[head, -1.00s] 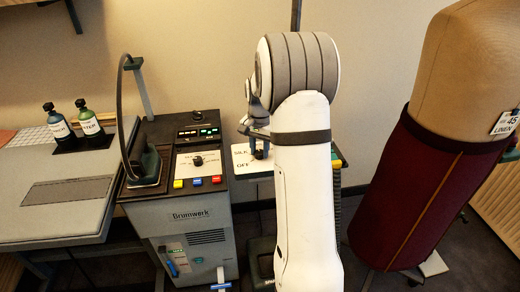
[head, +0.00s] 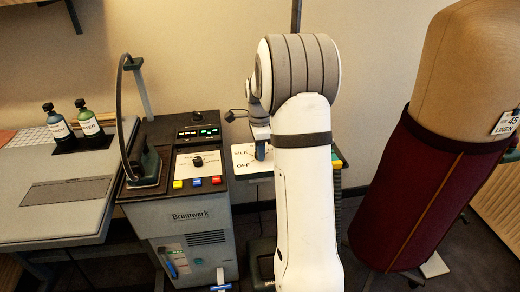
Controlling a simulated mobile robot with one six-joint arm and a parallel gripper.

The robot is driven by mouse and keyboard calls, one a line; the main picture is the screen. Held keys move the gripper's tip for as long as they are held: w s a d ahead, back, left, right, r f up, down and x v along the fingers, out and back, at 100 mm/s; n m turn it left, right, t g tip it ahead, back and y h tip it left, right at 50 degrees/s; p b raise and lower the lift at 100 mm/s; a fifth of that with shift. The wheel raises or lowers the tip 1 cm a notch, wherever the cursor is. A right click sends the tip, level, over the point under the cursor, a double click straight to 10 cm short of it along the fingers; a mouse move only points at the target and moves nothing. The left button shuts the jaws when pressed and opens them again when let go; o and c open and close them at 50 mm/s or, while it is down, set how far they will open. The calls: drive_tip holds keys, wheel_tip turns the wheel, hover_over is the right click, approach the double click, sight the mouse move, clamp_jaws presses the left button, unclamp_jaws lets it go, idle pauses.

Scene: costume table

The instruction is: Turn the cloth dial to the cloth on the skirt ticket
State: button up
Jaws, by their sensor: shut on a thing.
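The cloth dial's white plate (head: 242,168) shows left of my arm in the head view, with the words SILK and OFF readable. Its right part is hidden behind my arm. My gripper (head: 261,151) points down over the plate and is shut on the dial's knob, which the fingers mostly hide. I cannot tell where the knob points. The skirt ticket (head: 507,122) hangs at the right on the dress form and reads LINEN, with 45 above it. The dark red skirt (head: 410,200) is below it.
A grey Brumwerk console (head: 200,215) with a small dial, coloured buttons and an iron (head: 148,165) stands just left of the plate. Two bottles (head: 88,120) sit on the left table. The dress form (head: 470,70) stands right of my arm, with open space between.

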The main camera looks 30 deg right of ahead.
drive_tip(key=shift+m, duration=1.6)
drive_tip(key=o, duration=1)
drive_tip(key=shift+c, duration=0.2)
wheel_tip(320, 180, up, 8)
drive_tip(key=shift+f, duration=0.1)
drive_tip(key=shift+s, duration=0.1)
